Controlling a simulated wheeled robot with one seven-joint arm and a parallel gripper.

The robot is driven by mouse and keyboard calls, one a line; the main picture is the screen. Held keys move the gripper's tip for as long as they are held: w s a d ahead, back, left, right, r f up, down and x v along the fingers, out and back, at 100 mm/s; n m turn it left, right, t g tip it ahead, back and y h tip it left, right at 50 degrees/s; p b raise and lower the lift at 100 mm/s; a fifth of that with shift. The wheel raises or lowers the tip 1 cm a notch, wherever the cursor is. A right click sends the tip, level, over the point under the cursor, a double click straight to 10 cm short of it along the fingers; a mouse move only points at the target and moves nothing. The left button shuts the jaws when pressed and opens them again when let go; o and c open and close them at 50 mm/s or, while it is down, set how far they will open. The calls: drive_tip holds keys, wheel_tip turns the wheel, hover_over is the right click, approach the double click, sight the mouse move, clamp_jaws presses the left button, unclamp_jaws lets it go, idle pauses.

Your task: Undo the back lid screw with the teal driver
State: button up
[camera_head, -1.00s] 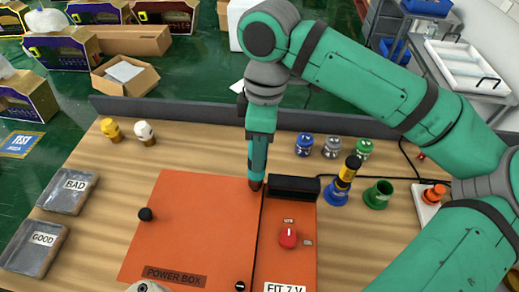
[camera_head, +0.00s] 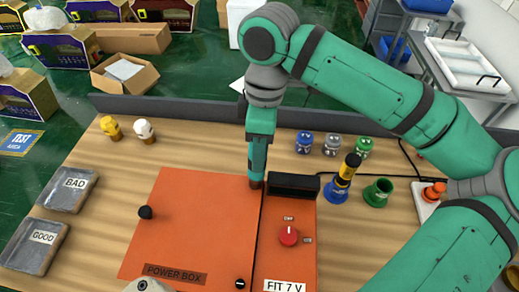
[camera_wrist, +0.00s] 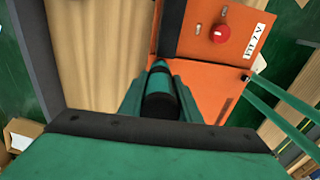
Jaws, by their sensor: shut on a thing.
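My gripper (camera_head: 260,135) is shut on the teal driver (camera_head: 257,165), which points down, nearly upright. Its dark tip end is at the back right corner of the orange power box lid (camera_head: 200,225). The back screw is hidden beneath it, and I cannot tell whether tip and screw touch. In the wrist view the driver (camera_wrist: 160,95) sits between the fingers over the lid (camera_wrist: 205,85). The front lid screw (camera_head: 240,284) shows at the lid's front right corner. A black lid knob (camera_head: 145,213) is on the left.
A black block (camera_head: 294,186) stands right beside the driver. A red dial (camera_head: 288,236) is on the right panel. A yellow-black driver (camera_head: 348,170) stands in a blue holder; a green holder (camera_head: 378,193) is empty. Two grey trays (camera_head: 35,245) lie at left.

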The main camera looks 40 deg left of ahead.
drive_tip(key=shift+d+f, duration=0.1)
drive_tip(key=shift+f, duration=0.25)
idle(3.1)
drive_tip(key=shift+r, duration=0.1)
idle(1.1)
drive_tip(key=shift+r, duration=3.5)
